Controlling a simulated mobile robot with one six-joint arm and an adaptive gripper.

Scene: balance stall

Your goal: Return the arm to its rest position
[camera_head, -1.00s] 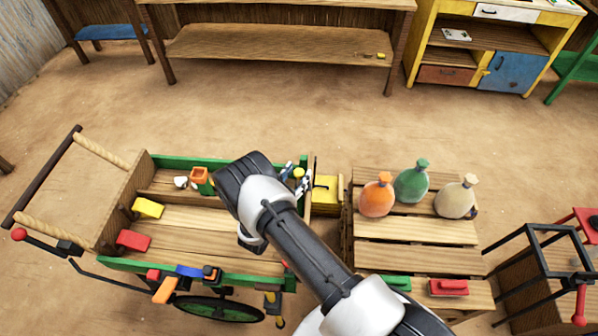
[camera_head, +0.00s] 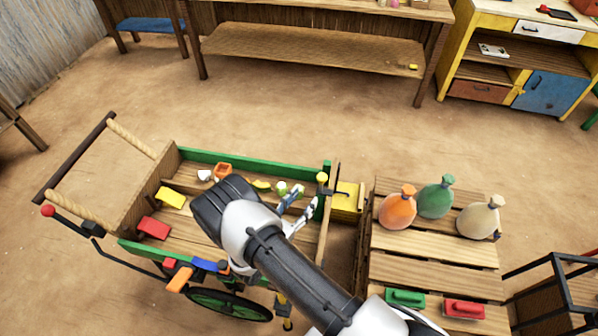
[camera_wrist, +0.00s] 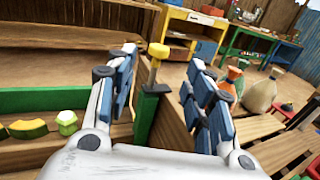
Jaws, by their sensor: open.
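My gripper (camera_head: 296,208) is over the right end of the wooden cart (camera_head: 245,160), near its green corner post. In the wrist view, my gripper (camera_wrist: 163,98) has its blue-padded fingers spread wide, with nothing held between them. A yellow-topped green post (camera_wrist: 152,90) shows beyond the gap between the fingers. In the head view my arm reaches from the bottom right up to the cart and hides part of its floor.
The cart holds a yellow block (camera_head: 171,197), a red block (camera_head: 154,228) and small items. A slatted pallet table (camera_head: 430,247) at right bears orange (camera_head: 397,208), green (camera_head: 435,198) and beige (camera_head: 479,217) sacks. Open dirt floor lies behind, before a wooden bench (camera_head: 300,48).

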